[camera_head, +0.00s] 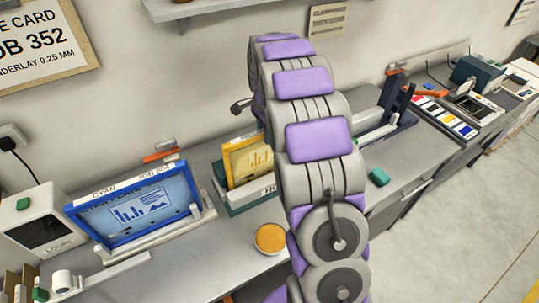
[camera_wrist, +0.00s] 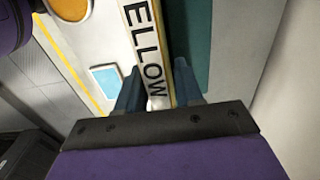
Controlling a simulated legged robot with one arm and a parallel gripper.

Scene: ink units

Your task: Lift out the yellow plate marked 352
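A yellow-framed plate (camera_head: 246,160) with a small chart on its face stands in a green holder (camera_head: 250,196) on the bench. My arm hides its right part, and I cannot read a number on it. In the wrist view, the plate's top edge (camera_wrist: 147,45) carries a white label reading "ELLOW", its first letter cut off. My gripper (camera_wrist: 158,75) has one dark blue finger on each side of this edge, very close to it. I cannot tell whether the fingers press on it. The head view does not show the fingers, which are behind my arm.
A blue-framed plate (camera_head: 138,206) labelled CYAN stands in a stand to the left. An orange-topped round tin (camera_head: 270,238) sits in front of the holder. A wall card (camera_head: 38,40) reads 352.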

